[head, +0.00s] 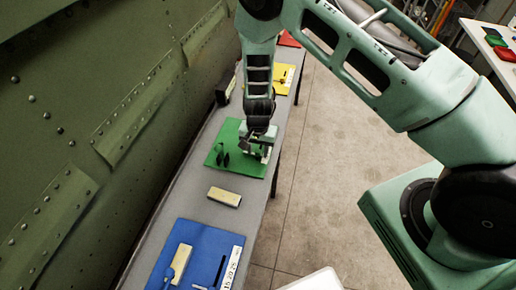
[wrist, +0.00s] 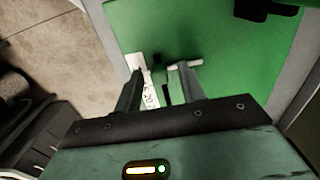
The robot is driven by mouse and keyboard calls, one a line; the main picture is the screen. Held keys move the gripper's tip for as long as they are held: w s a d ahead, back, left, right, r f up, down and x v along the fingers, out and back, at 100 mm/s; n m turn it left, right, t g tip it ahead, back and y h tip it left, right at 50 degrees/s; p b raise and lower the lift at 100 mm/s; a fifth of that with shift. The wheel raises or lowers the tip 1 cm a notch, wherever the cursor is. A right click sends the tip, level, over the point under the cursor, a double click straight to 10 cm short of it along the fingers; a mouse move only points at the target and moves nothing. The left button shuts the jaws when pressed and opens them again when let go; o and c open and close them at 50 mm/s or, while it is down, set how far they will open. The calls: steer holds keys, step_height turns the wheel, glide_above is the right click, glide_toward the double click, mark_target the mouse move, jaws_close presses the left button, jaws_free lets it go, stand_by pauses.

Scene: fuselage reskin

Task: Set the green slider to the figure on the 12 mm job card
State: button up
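The green panel (head: 217,158) lies flat on the long grey bench, and it fills much of the wrist view (wrist: 220,40). My gripper (head: 262,152) is low over its right side. In the wrist view my gripper (wrist: 160,75) is open, its two fingers apart over the panel. A small dark piece (wrist: 157,58), perhaps the slider's knob, shows between and just beyond the fingertips, with a dark slot near it. A white scale strip (wrist: 149,92) with a partly hidden figure, apparently 20, lies beside the left finger. I cannot make out the slider's setting or the 12 mm job card.
A blue panel (head: 210,240) with a numbered strip is at the near end of the bench. A cream block (head: 224,196) lies between it and the green panel. Yellow (head: 283,78) and red (head: 290,38) panels are farther off. The riveted fuselage wall (head: 70,130) borders the bench's left.

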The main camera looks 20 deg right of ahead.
jaws_close()
steer(key=w+d+b, duration=0.1)
steer(key=w+d, duration=0.1)
steer(key=w, duration=0.1)
steer(key=shift+w+d+f+b, duration=0.1)
steer(key=shift+w+d+b, duration=0.1)
steer(key=shift+b, duration=0.15)
steer(key=shift+w+d, duration=0.25)
jaws_free()
steer(key=shift+r, duration=0.2)
step_height(320, 180, up, 17)
steer(key=b, duration=0.4)
steer(key=shift+r, duration=0.15)
